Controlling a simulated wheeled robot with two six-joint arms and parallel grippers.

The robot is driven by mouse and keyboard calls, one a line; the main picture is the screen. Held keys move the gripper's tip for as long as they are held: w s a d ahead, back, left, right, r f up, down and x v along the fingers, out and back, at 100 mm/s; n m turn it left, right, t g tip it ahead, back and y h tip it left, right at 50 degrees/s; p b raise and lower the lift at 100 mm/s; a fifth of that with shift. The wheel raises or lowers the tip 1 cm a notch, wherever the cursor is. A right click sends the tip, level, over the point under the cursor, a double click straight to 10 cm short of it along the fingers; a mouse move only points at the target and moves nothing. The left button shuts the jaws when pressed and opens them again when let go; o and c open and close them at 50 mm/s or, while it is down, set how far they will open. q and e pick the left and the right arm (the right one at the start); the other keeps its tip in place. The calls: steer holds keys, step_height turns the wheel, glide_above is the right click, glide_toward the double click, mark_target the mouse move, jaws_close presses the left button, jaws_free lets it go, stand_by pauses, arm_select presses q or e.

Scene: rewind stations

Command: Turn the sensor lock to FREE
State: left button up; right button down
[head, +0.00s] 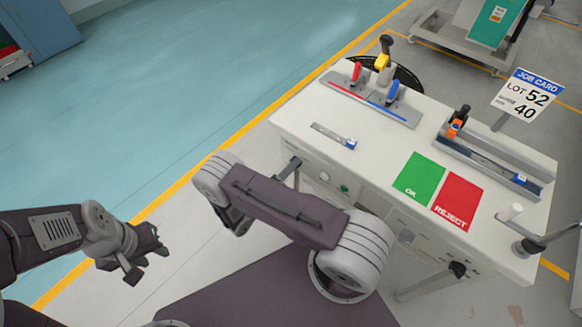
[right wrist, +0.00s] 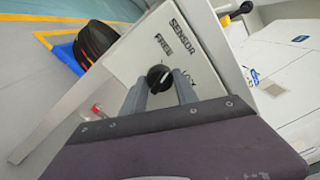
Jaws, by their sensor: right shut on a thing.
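The sensor lock is a black round knob (right wrist: 158,75) on a pale panel (right wrist: 205,72) in the right wrist view. SENSOR and FREE are printed above it; a partly hidden label stands at its lower right. A light mark shows on the knob, but I cannot tell which label it points to. My right gripper (right wrist: 160,88) is shut on the knob, one finger on each side. In the head view its fingers are hidden by my own arm, near the front of the white workbench (head: 290,118). My left gripper (head: 146,257) is open and empty, away from the bench.
On the bench are red and blue handles on a rail (head: 372,105), a green OK mat (head: 420,178), a red REJECT mat (head: 458,198) and a second rail fixture (head: 490,165). A job card (head: 527,94) stands at the right. The floor (head: 150,110) at the left is clear.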

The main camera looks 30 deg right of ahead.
steer(key=n, duration=0.4)
steer(key=shift+n, duration=0.7)
steer(key=c, duration=0.9)
jaws_free()
steer(key=shift+c, duration=0.2)
steer(key=v, duration=0.9)
